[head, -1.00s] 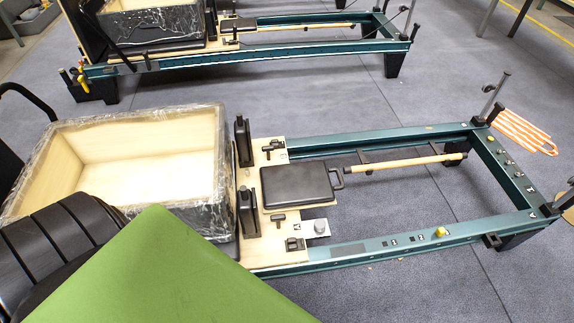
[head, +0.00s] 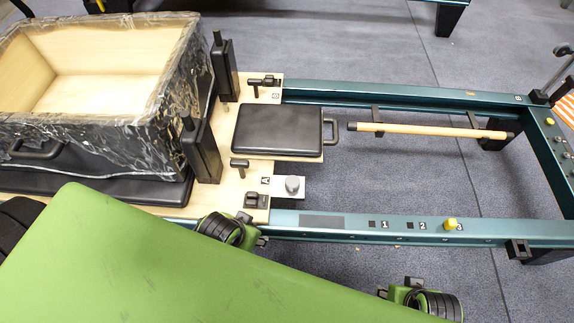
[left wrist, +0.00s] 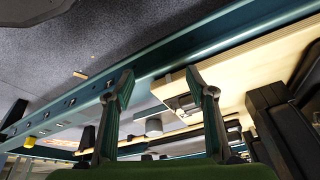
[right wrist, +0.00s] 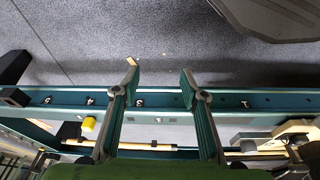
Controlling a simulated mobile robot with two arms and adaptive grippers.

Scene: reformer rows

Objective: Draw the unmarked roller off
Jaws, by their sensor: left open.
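I cannot single out a roller with certainty. A short grey cylinder (head: 292,186) stands upright on a pale plate at the near edge of the wooden carriage (head: 228,185), beside a tile with a letter. In the left wrist view this cylinder (left wrist: 153,127) shows beyond and between the fingers of my left gripper (left wrist: 157,75), which is open and empty. A wooden bar (head: 430,130) with dark ends spans the frame. My right gripper (right wrist: 158,72) is open and empty above the near teal rail (right wrist: 225,101). Fingertips are hidden in the head view.
A plastic-wrapped wooden box (head: 175,115) stands on the left end. A black pad (head: 278,129) and black posts (head: 224,65) sit on the carriage. A yellow knob (head: 450,224) is on the numbered near rail. Grey floor inside the frame is clear.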

